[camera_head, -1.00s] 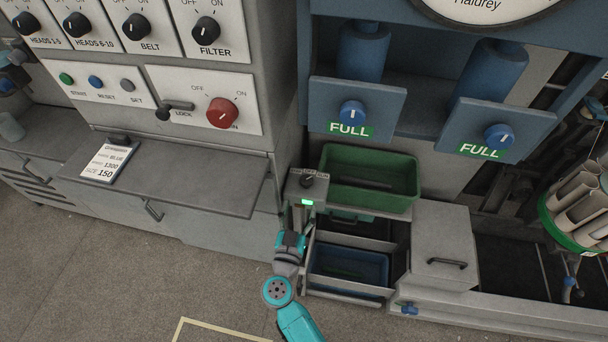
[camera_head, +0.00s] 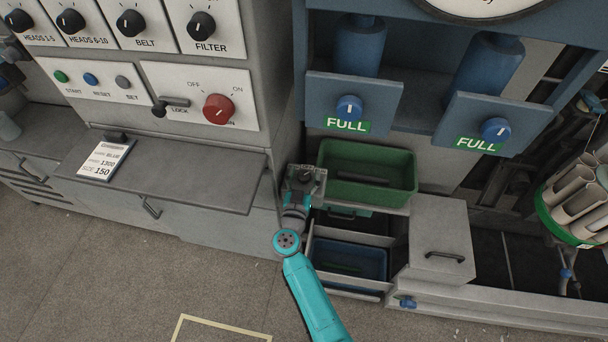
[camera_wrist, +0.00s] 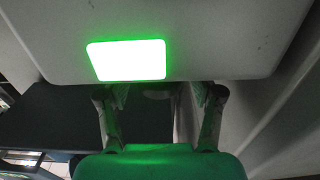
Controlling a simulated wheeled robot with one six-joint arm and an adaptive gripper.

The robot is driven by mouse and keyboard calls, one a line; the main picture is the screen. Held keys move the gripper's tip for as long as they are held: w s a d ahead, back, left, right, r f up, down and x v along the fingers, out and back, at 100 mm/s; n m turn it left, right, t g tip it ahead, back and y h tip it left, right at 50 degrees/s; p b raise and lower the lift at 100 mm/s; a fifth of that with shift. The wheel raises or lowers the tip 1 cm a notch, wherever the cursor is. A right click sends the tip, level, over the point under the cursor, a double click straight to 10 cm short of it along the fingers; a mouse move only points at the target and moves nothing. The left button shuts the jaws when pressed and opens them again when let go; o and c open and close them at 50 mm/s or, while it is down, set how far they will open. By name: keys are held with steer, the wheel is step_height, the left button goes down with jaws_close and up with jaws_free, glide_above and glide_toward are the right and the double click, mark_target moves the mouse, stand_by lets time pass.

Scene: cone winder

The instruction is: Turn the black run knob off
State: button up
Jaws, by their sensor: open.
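That housing carries a bright green lit lamp (camera_wrist: 126,60) in the wrist view. The knob does not clearly show there.
A green bin (camera_head: 367,192) stands right of the box, above an open drawer with a blue bin (camera_head: 350,262). A grey shelf (camera_head: 180,178) juts out to the left. A red knob (camera_head: 218,109) is on the panel above. Floor is free in front.

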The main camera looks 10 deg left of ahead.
steer(key=c, duration=1.1)
